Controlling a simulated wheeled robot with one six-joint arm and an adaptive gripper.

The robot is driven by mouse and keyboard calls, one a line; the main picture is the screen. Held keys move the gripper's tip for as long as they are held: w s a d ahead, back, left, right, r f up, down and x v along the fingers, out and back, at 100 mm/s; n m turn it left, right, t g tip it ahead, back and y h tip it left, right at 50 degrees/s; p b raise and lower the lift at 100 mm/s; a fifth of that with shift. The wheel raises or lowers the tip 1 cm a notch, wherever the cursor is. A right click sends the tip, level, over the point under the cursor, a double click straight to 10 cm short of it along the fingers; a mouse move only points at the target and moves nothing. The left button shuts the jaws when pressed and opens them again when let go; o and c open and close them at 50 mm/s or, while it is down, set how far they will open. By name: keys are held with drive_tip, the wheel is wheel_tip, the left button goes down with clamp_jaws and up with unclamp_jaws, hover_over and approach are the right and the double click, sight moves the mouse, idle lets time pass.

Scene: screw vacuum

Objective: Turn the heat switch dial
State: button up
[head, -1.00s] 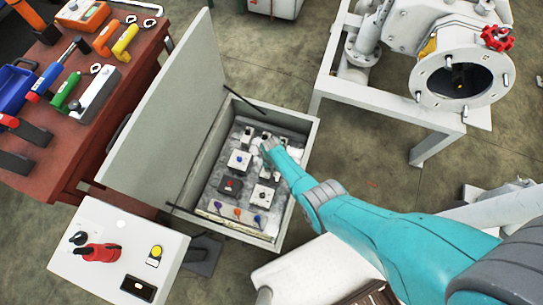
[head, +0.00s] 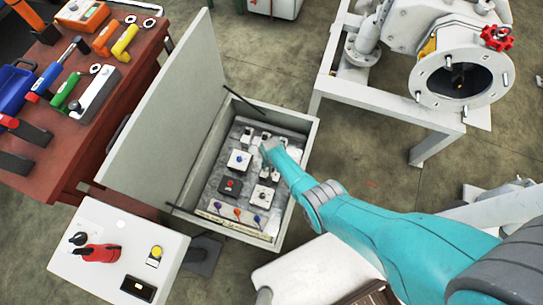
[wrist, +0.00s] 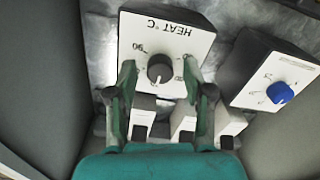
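The heat switch (wrist: 178,35) is a white plate marked "HEAT °C", upside down in the wrist view. Its round dark dial (wrist: 160,68) has a small light mark at its lower edge. My gripper (wrist: 159,75) is open, with one green fingertip on each side of the dial and a visible gap to it on both sides. In the head view my gripper (head: 269,149) reaches into the open control box (head: 305,165) and hides the heat switch.
A white switch with a blue knob (wrist: 280,92) stands close to the right in the wrist view. White switch blocks (wrist: 186,125) lie under the fingers. The box's raised lid (head: 170,110) stands to the left.

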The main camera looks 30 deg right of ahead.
drive_tip(key=shift+r, duration=0.1)
wheel_tip(320, 180, up, 12)
idle(1.0)
idle(0.5)
